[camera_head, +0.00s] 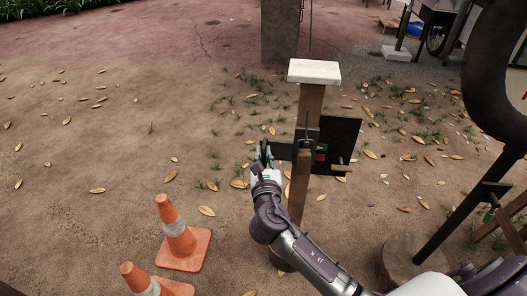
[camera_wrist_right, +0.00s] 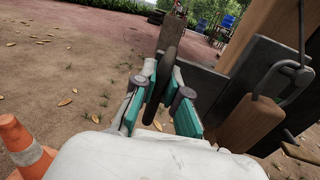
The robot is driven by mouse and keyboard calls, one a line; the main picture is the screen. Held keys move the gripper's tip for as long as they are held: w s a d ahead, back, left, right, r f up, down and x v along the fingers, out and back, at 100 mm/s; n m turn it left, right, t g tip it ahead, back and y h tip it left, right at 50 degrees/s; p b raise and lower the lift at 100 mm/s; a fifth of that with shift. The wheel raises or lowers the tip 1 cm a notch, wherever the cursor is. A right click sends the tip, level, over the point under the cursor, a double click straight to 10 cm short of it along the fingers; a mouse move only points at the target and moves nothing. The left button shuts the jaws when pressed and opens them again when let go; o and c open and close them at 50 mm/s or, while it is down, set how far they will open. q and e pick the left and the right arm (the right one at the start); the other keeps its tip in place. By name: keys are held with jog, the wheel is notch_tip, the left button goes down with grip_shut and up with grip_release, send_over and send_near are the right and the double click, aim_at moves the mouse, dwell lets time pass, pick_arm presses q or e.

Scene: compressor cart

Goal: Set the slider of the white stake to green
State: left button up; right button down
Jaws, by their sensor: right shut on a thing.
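The white stake is a brown wooden post with a white cap (camera_head: 314,72). A dark board (camera_head: 345,140) is fixed to it, with small red and green patches showing beside the post; I cannot tell which colour is set. The dark slider (camera_head: 281,150) sticks out to the left of the post. My right gripper (camera_head: 264,158) is at its left end. In the wrist view, the teal fingers of the right gripper (camera_wrist_right: 164,98) are shut around the slider's dark upright end (camera_wrist_right: 172,60). A wooden block (camera_wrist_right: 249,122) hangs from a metal loop beside it. My left gripper is not in view.
Orange-white cones (camera_head: 177,232) stand at the lower left, near my right arm. A large black ring (camera_head: 482,85) and a dark slanted bar (camera_head: 452,217) are at the right. A grey post (camera_head: 280,32) stands behind the stake. Leaf-strewn ground at the left is free.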

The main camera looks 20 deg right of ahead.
jog(key=c, duration=1.2)
grip_release()
jog(key=shift+r, duration=0.1)
jog(key=v, duration=1.2)
